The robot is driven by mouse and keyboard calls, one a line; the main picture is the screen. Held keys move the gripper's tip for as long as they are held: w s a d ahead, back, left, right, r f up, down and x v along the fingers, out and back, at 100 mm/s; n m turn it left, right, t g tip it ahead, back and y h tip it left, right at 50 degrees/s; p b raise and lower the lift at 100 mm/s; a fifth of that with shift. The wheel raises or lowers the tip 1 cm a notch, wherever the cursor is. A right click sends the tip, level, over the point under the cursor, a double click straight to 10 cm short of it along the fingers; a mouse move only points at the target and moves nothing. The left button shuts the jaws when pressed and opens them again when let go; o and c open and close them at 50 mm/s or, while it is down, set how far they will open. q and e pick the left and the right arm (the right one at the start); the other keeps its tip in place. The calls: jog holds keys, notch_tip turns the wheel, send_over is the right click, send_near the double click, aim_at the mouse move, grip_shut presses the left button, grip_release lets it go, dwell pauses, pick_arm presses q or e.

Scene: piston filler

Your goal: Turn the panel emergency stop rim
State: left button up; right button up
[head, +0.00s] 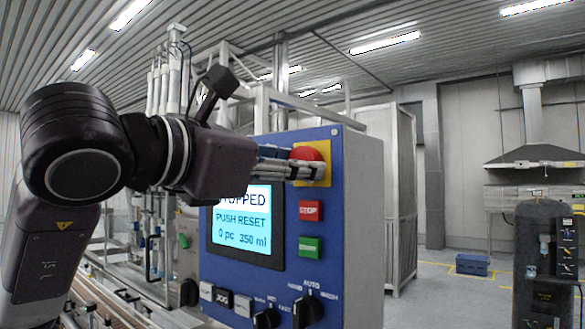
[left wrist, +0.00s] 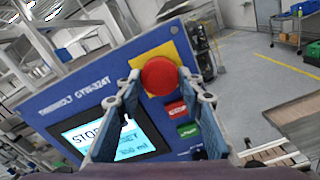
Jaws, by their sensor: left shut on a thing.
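The red emergency stop (head: 309,158) sits on a yellow plate near the top of the blue control panel (head: 337,215). My left gripper (head: 318,171) reaches it from the left and is shut on its rim, its fingers covering the lower part. In the left wrist view the red emergency stop (left wrist: 159,76) lies between the tips of the two fingers (left wrist: 162,85), with the yellow plate (left wrist: 150,55) behind it. The screen (head: 241,222) reads "PUSH RESET" and "0 pc 350 ml". My right gripper does not show.
Below the stop are a red STOP button (head: 310,210), a green button (head: 309,247) and black rotary knobs (head: 308,310). Filler tubes and frames stand behind the panel at left. A dark machine (head: 545,265) stands at right; the floor between is mostly clear.

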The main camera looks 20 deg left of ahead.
pick_arm(q)
jog(key=shift+m, duration=0.6)
jog(key=o, duration=1.2)
jog(key=shift+w, duration=0.1)
jog(key=shift+c, duration=0.2)
jog(key=v, duration=1.2)
